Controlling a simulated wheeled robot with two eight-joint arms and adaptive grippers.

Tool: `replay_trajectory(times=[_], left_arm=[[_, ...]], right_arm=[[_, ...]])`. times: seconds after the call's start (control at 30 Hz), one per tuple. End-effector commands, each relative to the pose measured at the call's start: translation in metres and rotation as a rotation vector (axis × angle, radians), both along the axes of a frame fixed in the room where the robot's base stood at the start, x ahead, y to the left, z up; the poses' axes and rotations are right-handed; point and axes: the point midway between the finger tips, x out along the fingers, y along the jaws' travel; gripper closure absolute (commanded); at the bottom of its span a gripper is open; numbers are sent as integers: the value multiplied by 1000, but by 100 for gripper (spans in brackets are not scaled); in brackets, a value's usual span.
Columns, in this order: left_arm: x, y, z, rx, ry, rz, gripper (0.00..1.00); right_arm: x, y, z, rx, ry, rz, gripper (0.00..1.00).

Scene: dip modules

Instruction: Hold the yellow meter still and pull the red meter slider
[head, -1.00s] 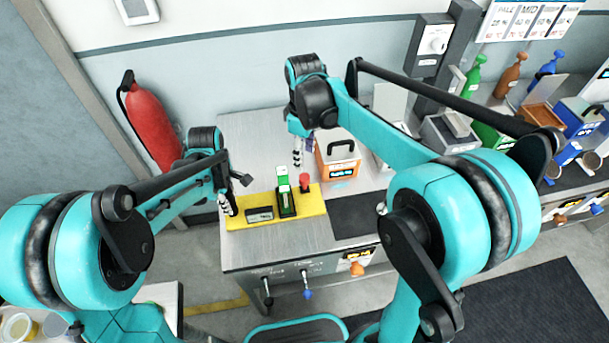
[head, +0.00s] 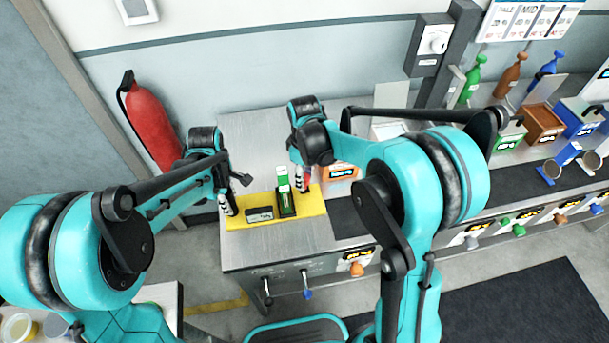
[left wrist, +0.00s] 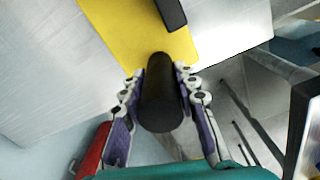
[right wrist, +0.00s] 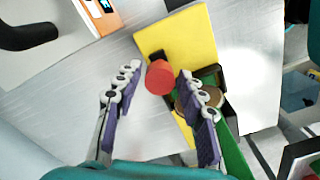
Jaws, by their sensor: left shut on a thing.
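The yellow meter (head: 314,208) lies flat on the bench, a yellow plate that also shows in the right wrist view (right wrist: 190,35). A black upright handle (left wrist: 160,95) stands at its left end. My left gripper (head: 229,207) is shut on this handle, one finger on each side. The red slider knob (right wrist: 161,78) is at the plate's right end, mostly hidden behind my right gripper in the head view. My right gripper (head: 302,183) is open, with its fingertips on either side of the red knob and gaps visible. A green-topped part (head: 284,190) stands beside the knob.
A small black box (head: 259,214) sits on the plate between the handle and the green part. A dark mat (head: 349,219) lies right of the plate. Bare bench is behind the plate.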

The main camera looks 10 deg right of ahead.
Motion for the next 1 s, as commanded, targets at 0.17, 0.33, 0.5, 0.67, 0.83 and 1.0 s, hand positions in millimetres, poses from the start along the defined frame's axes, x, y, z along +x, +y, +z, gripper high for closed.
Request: replay_trajectory(times=[0.17,0.33,0.5,0.67,0.83,1.0], left_arm=[[0,0,0,0,0,0,96],[0,0,0,0,0,0,96],[0,0,0,0,-1,0,96],[0,0,0,0,-1,0,96],[0,0,0,0,-1,1,96],[0,0,0,0,-1,1,96]], right_arm=[[0,0,0,0,0,0,100],[-8,0,0,0,0,1,100],[-41,0,0,1,1,2,100],[-60,0,0,1,1,1,100],[-61,0,0,1,1,1,100],[-61,0,0,1,1,1,63]])
